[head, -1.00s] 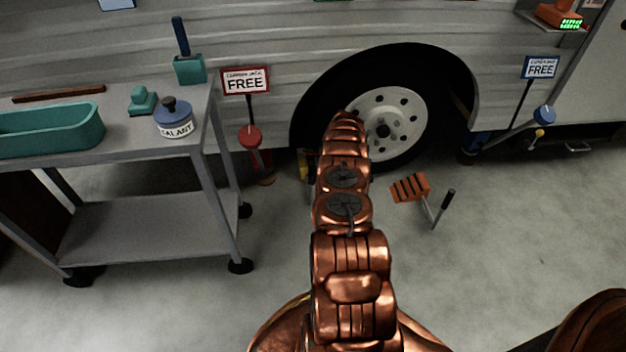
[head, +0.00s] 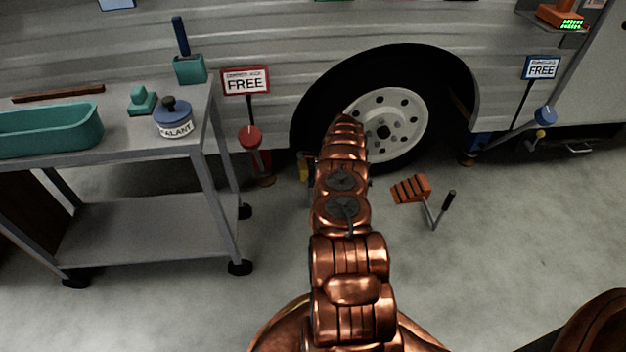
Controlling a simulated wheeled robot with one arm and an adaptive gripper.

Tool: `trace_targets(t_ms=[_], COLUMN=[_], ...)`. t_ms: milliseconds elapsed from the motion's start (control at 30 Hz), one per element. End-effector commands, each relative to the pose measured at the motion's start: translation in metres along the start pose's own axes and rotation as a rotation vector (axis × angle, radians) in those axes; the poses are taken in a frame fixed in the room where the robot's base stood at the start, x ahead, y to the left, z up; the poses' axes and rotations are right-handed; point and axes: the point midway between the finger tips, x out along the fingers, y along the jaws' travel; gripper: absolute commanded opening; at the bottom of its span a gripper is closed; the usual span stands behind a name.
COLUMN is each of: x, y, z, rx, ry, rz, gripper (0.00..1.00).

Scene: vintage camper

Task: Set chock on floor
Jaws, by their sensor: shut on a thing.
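An orange chock (head: 411,189) with dark stripes and a dark-gripped handle shows to the right of my arm, in front of the camper's wheel (head: 384,125). It appears to rest on the grey floor (head: 480,270). My copper arm reaches forward from the bottom of the head view toward the wheel. Its links hide my gripper, so the fingers and anything between them cannot be seen. A small yellow part (head: 304,167) shows just left of the arm, near the tyre's lower left. I cannot tell what it belongs to.
A grey cart (head: 130,235) with a teal tray (head: 50,128) and a sealant pot (head: 173,118) stands at left. A red-topped jack (head: 250,139) and a blue-topped jack (head: 545,116) flank the wheel, each near a FREE sign. Floor at right is clear.

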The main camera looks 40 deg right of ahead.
Motion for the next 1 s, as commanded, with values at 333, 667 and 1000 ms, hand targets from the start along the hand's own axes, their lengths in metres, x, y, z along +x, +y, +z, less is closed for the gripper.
trace_targets(t_ms=[333,667,1000], x=[0.0024,0.0029,0.0040], y=[-0.0013,-0.0007,0.0004], z=[-0.0020,-0.0023,-0.0022], rx=[-0.001,0.000,0.001], ry=[0.001,0.001,0.001], rz=[-0.005,-0.003,0.001], gripper=[0.00,0.49,0.55])
